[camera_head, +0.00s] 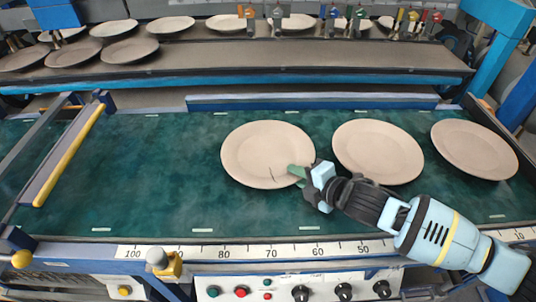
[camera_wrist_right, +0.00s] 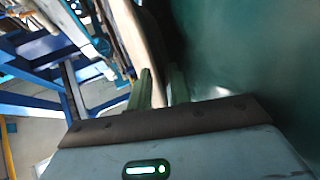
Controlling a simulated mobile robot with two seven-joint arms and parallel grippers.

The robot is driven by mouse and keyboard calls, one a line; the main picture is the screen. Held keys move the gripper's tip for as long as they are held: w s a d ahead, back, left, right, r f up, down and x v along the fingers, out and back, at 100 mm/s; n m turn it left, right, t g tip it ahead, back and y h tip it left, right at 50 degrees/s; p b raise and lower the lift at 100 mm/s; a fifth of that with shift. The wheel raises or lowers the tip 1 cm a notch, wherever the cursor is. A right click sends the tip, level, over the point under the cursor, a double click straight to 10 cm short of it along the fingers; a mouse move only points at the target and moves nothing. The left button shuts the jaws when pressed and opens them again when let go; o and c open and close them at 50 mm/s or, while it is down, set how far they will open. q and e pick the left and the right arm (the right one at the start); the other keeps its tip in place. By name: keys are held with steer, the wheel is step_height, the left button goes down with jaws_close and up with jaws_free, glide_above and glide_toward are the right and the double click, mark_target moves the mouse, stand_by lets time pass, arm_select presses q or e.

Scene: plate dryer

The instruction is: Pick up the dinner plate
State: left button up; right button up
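Three similar pale beige plates lie on the green work surface in the head view. The nearest to my right gripper is the middle-left plate (camera_head: 262,150), which has a small dark mark near its lower part. The others are a plate (camera_head: 378,150) to its right and a plate (camera_head: 474,148) at the far right. My right gripper (camera_head: 298,177) is at the lower right rim of the first plate. In the right wrist view, the plate edge (camera_wrist_right: 146,40) runs between the two green fingers (camera_wrist_right: 160,85); whether they press on it is unclear. My left gripper is not in view.
A conveyor (camera_head: 290,55) behind carries several more plates. A yellow bar (camera_head: 70,155) stands at the left. A ruler rail (camera_head: 240,250) and a control panel (camera_head: 290,290) run along the front. The green surface (camera_head: 150,160) is clear left of the plates.

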jaws_close()
stand_by(1.4)
steer(key=shift+r, duration=0.15)
